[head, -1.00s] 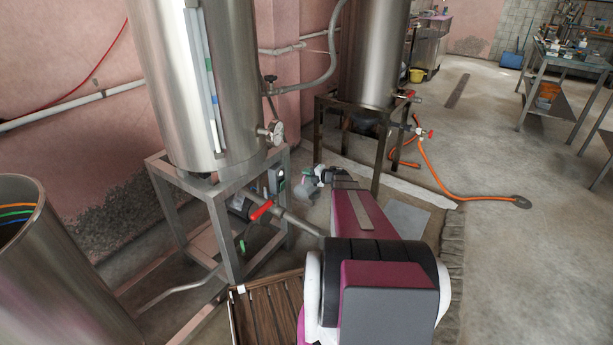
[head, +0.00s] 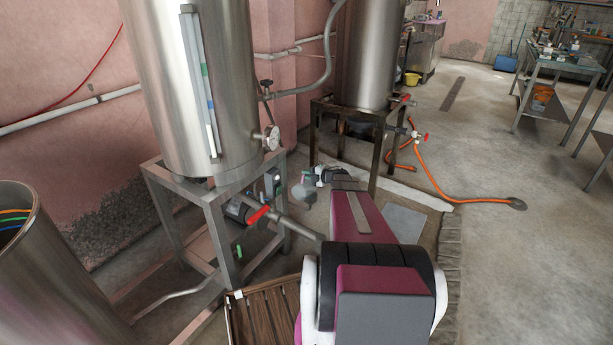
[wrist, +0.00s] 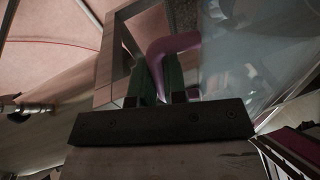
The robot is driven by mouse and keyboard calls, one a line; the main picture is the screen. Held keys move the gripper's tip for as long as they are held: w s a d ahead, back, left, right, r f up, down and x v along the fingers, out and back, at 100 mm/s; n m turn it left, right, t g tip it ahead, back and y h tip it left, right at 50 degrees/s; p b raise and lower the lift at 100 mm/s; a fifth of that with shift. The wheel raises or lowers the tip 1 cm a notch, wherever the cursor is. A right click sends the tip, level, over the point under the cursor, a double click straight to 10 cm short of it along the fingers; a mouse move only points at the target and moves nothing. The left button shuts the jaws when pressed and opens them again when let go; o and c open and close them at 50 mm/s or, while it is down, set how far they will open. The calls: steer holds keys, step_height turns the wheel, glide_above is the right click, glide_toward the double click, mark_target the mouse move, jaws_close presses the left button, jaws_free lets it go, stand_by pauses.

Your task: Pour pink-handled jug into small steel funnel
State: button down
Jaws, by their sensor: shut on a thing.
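My gripper (wrist: 160,78) shows in the wrist view with its two green fingers shut on the pink handle (wrist: 176,43) of the jug. The jug's clear body (wrist: 238,62) fills the right side of that view. In the head view the jug (head: 306,192) is a small, pale, see-through shape beyond my arm, held above the floor beside the steel stand. I cannot tell its exact tilt or its contents. My arm hides part of the area around the gripper. I cannot make out the small steel funnel in either view.
A tall steel tank on a square stand (head: 207,199) is left of my arm, with a red-handled valve (head: 258,214). Another tank (head: 368,55) stands behind. A slatted wooden platform (head: 265,312) lies low in front. An orange hose (head: 455,199) crosses the open floor at right.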

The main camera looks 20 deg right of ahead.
mark_target(302, 182)
steer(key=shift+d, duration=0.1)
stand_by(0.3)
steer(key=shift+w+d+r+m, duration=0.1)
steer(key=shift+w+d+m, duration=0.3)
steer(key=shift+w+d, duration=0.05)
stand_by(1.2)
steer(key=s+a+n, duration=0.4)
steer(key=shift+a+t+h, duration=0.3)
steer(key=shift+a+h, duration=0.05)
steer(key=shift+h, duration=0.05)
steer(key=shift+s+a+n+t+h, duration=0.3)
steer(key=shift+s+a+n+t, duration=0.1)
steer(key=shift+s+a+n, duration=0.85)
step_height(302, 182, down, 7)
steer(key=s+a+n+t, duration=0.2)
steer(key=n, duration=1)
steer(key=shift+a+t+h, duration=0.3)
steer(key=shift+a+h, duration=0.1)
